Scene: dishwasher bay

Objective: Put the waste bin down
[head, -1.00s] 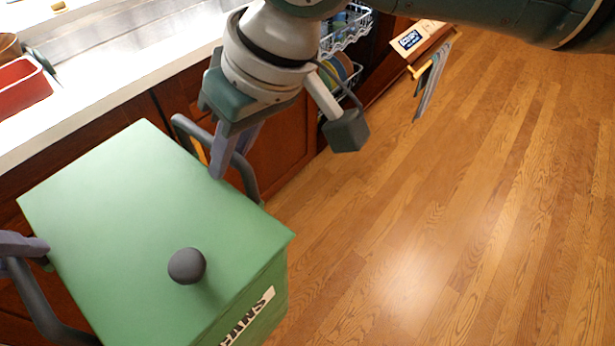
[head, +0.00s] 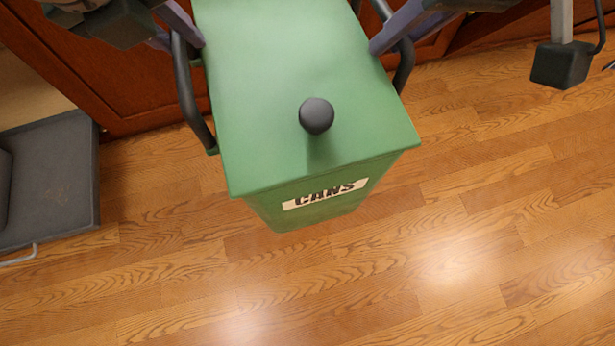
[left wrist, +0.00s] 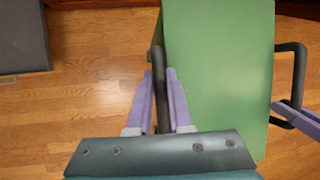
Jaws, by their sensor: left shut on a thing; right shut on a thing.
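The waste bin (head: 290,95) is green with a flat lid, a dark round knob and a label reading "CANS". It has a dark loop handle on each side. In the head view my left gripper (head: 188,38) is shut on the left handle and my right gripper (head: 388,42) is shut on the right handle. The left wrist view shows the purple fingers of my left gripper (left wrist: 166,90) around the left handle (left wrist: 161,70). The bin's lid (left wrist: 215,70) fills the middle of that view. I cannot tell whether the bin's base touches the floor.
A dark grey flat open piece (head: 50,180) with a metal handle lies at the left. Reddish-brown cabinet fronts (head: 80,70) stand behind the bin.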

